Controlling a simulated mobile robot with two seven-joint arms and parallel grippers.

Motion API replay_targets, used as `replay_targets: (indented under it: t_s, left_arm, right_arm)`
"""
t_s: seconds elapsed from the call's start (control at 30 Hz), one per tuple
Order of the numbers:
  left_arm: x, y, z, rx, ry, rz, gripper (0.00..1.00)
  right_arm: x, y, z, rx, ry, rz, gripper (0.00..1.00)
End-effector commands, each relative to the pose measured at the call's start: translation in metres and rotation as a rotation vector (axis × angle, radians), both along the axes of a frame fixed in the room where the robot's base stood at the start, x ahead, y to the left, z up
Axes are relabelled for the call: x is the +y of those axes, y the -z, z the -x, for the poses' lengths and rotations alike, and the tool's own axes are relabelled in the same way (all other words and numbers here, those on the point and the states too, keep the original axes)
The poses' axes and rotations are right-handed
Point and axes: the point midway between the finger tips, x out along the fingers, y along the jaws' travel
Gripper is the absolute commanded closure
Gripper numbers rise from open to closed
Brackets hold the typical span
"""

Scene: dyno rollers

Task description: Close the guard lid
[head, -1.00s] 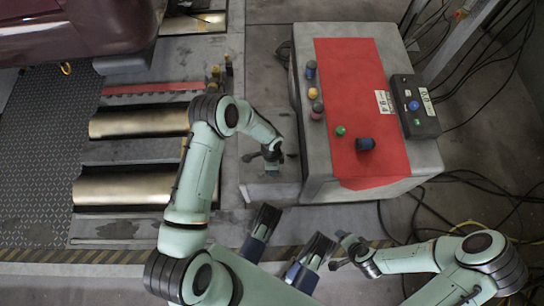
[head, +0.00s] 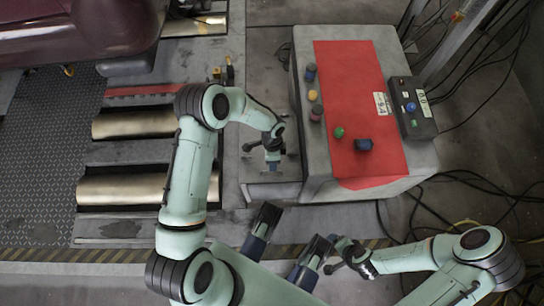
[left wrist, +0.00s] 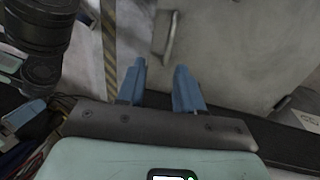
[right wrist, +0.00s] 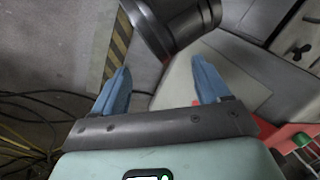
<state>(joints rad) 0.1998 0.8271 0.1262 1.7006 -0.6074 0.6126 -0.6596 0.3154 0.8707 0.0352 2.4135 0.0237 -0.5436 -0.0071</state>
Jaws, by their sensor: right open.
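A grey panel, which looks like the guard lid (head: 262,190), lies beside the left end of the grey cabinet. In the left wrist view the grey panel surface (left wrist: 225,45) carries a metal bar handle (left wrist: 170,38). My left gripper (head: 272,160) is above the panel in the head view. Its blue fingers (left wrist: 160,85) are apart with nothing between them, and the handle lies just beyond their tips. I cannot tell whether the lid is tilted. My right gripper (head: 335,256) is open and empty in front of the cabinet, with its blue fingers (right wrist: 158,85) apart.
Cables (head: 500,195) cover the floor at right.

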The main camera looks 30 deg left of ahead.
Motion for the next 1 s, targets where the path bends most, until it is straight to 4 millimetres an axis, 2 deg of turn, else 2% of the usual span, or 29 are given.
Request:
replay_targets:
  t_s: [0.03,0.1,0.23,0.6,0.63,0.7,0.73,0.9,1.0]
  left_arm:
    - [0.001,-0.012,-0.002,-0.003,0.000,-0.001,0.64]
    - [0.003,-0.023,-0.004,-0.002,0.000,-0.001,0.64]
    - [0.004,-0.037,-0.006,0.000,-0.001,0.000,0.64]
    - [0.004,-0.042,-0.006,0.002,0.000,0.000,0.64]
    - [0.004,-0.042,-0.006,0.001,0.000,0.000,0.71]
    - [0.007,-0.042,-0.004,-0.001,-0.002,-0.008,0.93]
    - [0.010,-0.042,-0.002,-0.005,-0.001,-0.017,1.00]
    - [0.040,-0.042,0.024,-0.064,-0.005,-0.093,1.00]
    - [0.049,-0.042,0.042,-0.100,-0.004,-0.101,1.00]
  right_arm:
    - [0.002,-0.004,0.003,0.008,-0.004,-0.004,0.25]
    - [0.004,-0.007,0.007,0.019,-0.008,-0.010,0.25]
    - [0.006,-0.009,0.012,0.033,-0.014,-0.016,0.25]
    - [0.007,-0.010,0.015,0.039,-0.016,-0.018,0.25]
    - [0.007,-0.010,0.015,0.039,-0.016,-0.018,0.25]
    - [0.008,-0.012,0.016,0.041,-0.017,-0.020,0.25]
    - [0.008,-0.015,0.017,0.045,-0.018,-0.022,0.25]
    - [0.019,-0.040,0.040,0.107,-0.044,-0.051,0.25]
    - [0.026,-0.053,0.056,0.151,-0.062,-0.070,0.25]
